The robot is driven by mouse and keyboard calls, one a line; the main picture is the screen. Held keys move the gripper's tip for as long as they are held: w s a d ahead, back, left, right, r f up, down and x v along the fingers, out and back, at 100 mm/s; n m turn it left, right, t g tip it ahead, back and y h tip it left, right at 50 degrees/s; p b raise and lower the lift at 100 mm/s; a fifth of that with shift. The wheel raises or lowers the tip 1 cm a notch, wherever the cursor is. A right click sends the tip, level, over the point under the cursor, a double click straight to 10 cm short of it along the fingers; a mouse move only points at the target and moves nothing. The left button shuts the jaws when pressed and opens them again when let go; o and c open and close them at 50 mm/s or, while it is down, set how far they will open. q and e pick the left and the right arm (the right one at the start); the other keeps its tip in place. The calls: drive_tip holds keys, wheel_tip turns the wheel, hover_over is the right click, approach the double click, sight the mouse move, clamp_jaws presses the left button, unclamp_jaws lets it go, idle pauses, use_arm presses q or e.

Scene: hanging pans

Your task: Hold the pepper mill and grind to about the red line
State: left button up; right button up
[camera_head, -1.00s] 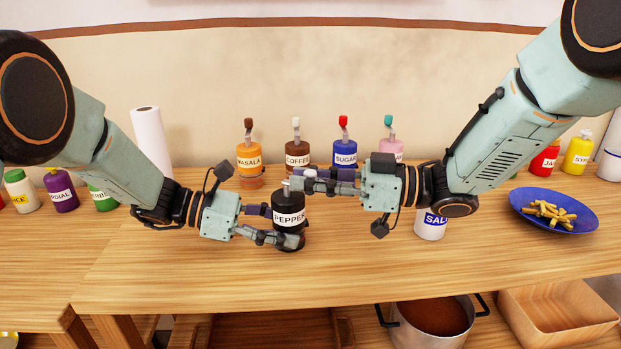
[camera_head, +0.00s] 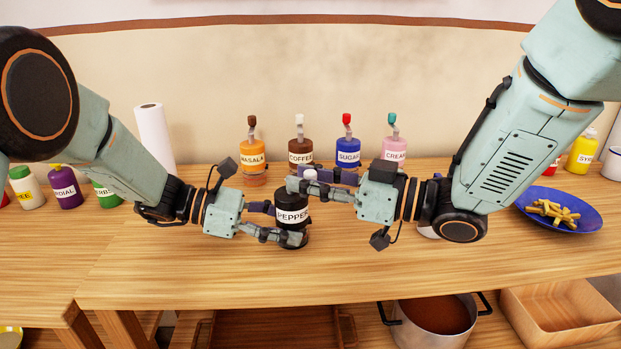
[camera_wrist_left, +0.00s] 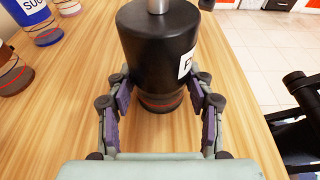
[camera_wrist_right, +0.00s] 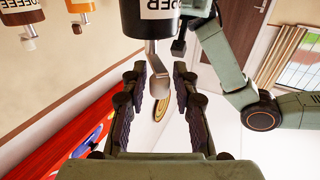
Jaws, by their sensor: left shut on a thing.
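The black pepper mill (camera_head: 292,217) stands upright near the middle of the table, its white PEPPER label facing me. My left gripper (camera_head: 294,238) is shut around its lower body; the left wrist view shows both fingers (camera_wrist_left: 160,103) on its sides. A thin red line (camera_wrist_left: 160,107) rings the mill near its base. My right gripper (camera_head: 300,182) is at the mill's top. In the right wrist view its fingers (camera_wrist_right: 161,80) are apart, with the metal crank (camera_wrist_right: 159,72) between them and gaps on both sides. The ground pepper level cannot be seen.
Coffee (camera_head: 300,150), sugar (camera_head: 348,152), masala (camera_head: 252,156) and cream (camera_head: 395,150) mills stand behind. A blue plate of fries (camera_head: 590,222) is at the right. My right arm mostly hides the salt container. The table front is clear.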

drive_tip(key=shift+o, duration=1)
drive_tip(key=v, duration=1.2)
drive_tip(key=shift+a, duration=0.15)
idle(0.6)
drive_tip(key=shift+x, duration=5.95)
drive_tip(key=shift+c, duration=0.6)
